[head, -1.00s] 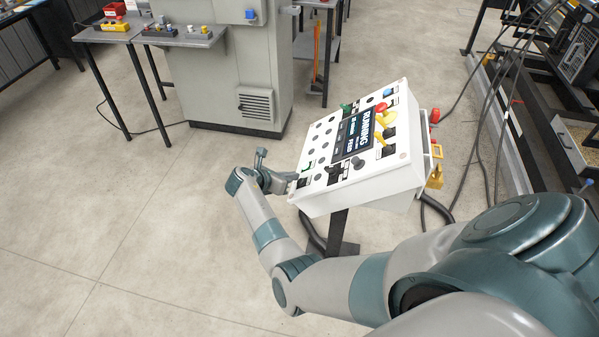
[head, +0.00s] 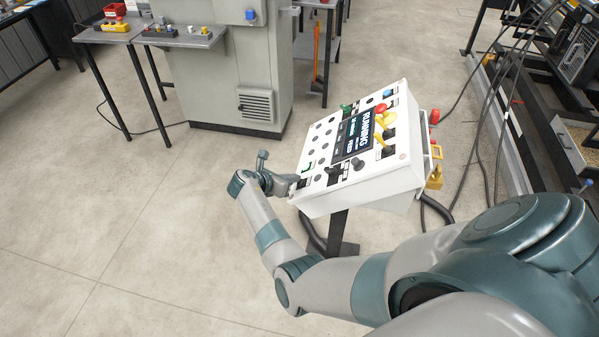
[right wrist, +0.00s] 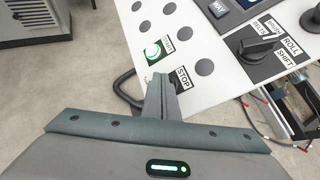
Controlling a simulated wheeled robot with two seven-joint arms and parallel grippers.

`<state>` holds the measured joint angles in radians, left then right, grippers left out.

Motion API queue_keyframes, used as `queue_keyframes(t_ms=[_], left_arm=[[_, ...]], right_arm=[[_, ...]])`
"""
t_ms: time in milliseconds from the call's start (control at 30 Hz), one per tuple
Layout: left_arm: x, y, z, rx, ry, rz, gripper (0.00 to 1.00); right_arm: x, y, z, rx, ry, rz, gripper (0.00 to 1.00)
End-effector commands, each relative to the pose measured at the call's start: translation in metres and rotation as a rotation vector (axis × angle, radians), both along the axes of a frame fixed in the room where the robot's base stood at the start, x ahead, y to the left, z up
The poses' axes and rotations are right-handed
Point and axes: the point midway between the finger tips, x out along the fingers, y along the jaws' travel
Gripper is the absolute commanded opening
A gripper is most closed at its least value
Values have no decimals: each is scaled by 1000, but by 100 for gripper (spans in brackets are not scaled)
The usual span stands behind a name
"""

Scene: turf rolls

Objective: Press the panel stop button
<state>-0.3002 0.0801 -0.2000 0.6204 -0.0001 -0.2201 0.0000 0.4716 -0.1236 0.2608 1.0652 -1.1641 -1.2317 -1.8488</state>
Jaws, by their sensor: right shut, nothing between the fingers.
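The white control panel (head: 337,172) stands tilted on a dark post, and its screen (head: 353,137) reads RUNNING. My right gripper (head: 294,181) is at the panel's lower left corner, shut and empty. In the right wrist view its closed fingertips (right wrist: 163,82) are over the panel right beside the STOP label (right wrist: 183,77). The fingers hide most of the stop button; only a dark bit shows, and I cannot tell whether they touch it. The green start button (right wrist: 153,51) with its START label is just beyond them. My left gripper is not in view.
A black rotary switch (right wrist: 257,44) and several grey round caps are on the panel. A red mushroom button (head: 381,108) is at its upper right. A grey cabinet (head: 235,75) stands behind, with a small table (head: 120,36) at left. The floor left of the panel is clear.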

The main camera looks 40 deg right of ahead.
Motion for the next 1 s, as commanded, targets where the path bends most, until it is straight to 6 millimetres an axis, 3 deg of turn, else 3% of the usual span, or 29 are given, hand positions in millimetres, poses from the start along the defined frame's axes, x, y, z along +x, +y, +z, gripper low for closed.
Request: queue_keyframes(t_ms=[733, 1000], left_arm=[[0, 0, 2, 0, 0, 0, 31], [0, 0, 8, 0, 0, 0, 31]], right_arm=[[-3, -2, -5, 2, 2, 0, 0], [1, 1, 3, 1, 3, 0, 0]])
